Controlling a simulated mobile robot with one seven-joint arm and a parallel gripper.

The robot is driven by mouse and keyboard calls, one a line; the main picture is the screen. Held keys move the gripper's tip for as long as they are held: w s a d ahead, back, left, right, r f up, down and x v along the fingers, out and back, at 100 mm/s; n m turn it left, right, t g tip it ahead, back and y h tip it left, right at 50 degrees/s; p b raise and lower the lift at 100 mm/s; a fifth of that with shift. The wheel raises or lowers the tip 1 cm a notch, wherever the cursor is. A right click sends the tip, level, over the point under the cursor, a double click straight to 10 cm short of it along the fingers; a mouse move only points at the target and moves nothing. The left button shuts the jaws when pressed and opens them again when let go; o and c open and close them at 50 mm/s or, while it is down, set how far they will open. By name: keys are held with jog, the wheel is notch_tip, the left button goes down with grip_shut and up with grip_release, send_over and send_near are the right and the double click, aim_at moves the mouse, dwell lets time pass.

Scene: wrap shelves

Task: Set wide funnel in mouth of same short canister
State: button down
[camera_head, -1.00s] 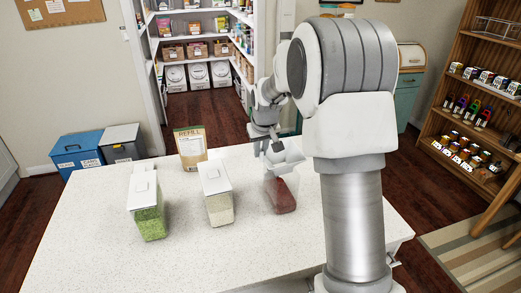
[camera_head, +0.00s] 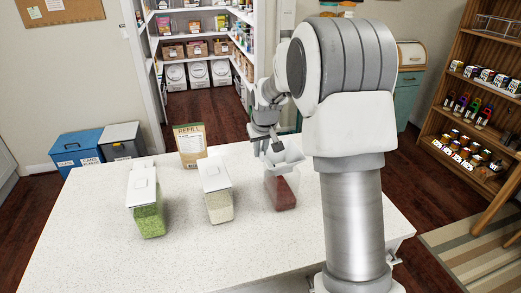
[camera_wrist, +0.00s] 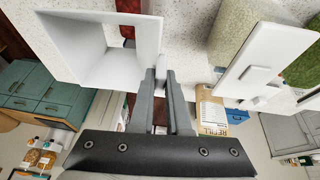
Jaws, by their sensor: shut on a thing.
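The wide funnel (camera_head: 288,158) is white with a broad square mouth. It is at the top of the short clear canister (camera_head: 281,192), which holds dark red contents. I cannot tell whether its spout is inside the canister's mouth. My gripper (camera_head: 273,147) is shut on the funnel's rim from the far left side. In the wrist view the funnel (camera_wrist: 82,48) is left of the fingertips (camera_wrist: 163,75), its open mouth facing the camera. A bit of the red contents shows beyond the funnel; the canister's mouth is hidden.
A lidded container of pale grain (camera_head: 219,206) and one of green contents (camera_head: 147,219) stand left on the white counter (camera_head: 90,250). A brown refill bag (camera_head: 190,146) stands behind them. The counter's front left is clear.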

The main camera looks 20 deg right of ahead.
jog(key=shift+f, duration=0.1)
jog(key=shift+c, duration=1.3)
grip_release()
jog(key=p+v, duration=0.3)
jog(key=v, duration=0.4)
